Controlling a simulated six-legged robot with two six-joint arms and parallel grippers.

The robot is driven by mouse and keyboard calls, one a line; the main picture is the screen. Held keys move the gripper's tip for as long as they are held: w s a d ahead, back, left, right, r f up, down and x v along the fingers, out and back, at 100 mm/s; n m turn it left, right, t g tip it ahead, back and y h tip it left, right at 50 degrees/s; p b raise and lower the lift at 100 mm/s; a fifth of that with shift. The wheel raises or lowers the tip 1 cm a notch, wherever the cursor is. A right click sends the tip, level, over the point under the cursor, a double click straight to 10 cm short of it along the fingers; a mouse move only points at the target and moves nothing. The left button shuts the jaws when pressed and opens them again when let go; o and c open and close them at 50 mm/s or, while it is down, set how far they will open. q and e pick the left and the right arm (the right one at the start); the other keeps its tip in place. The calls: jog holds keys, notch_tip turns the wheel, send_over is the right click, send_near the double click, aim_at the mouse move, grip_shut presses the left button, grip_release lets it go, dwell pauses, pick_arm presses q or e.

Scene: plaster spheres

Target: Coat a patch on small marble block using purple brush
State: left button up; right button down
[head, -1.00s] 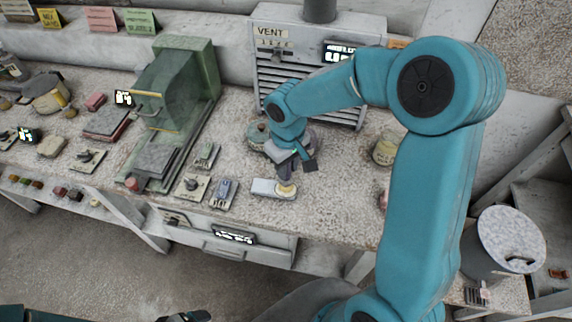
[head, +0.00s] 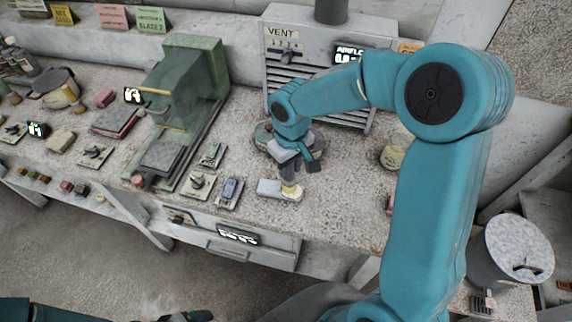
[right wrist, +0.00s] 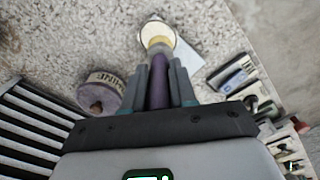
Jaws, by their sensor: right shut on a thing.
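My right gripper (head: 300,162) is shut on the purple brush, whose handle (right wrist: 158,92) shows between the fingers in the right wrist view. The brush points down, its cream-yellow tip (right wrist: 157,42) over a pale round area at one end of the small marble block (head: 268,187). A bare corner of the block also shows in the right wrist view (right wrist: 190,52). The tip looks at or just above the block's right end in the head view; contact is unclear. The underside of the tip is hidden. My left gripper (head: 188,317) is partly cut off at the bottom edge, its jaws unclear.
A round labelled container (right wrist: 102,92) stands close beside the gripper, before the vent unit (head: 325,70). Small switch panels (head: 229,192) lie left of the block, near the green machine (head: 190,95). A cream jar (head: 392,154) stands right.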

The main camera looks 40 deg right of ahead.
jog(key=shift+s+d+f, duration=0.1)
jog(key=shift+s+d, duration=0.3)
jog(key=shift+s, duration=0.05)
jog(key=shift+w+a, duration=0.95)
jog(key=shift+w, duration=0.05)
jog(key=shift+s+d+r, duration=0.5)
jog(key=shift+r, duration=0.3)
jog(key=shift+w+f, duration=0.15)
jog(key=shift+f, duration=0.15)
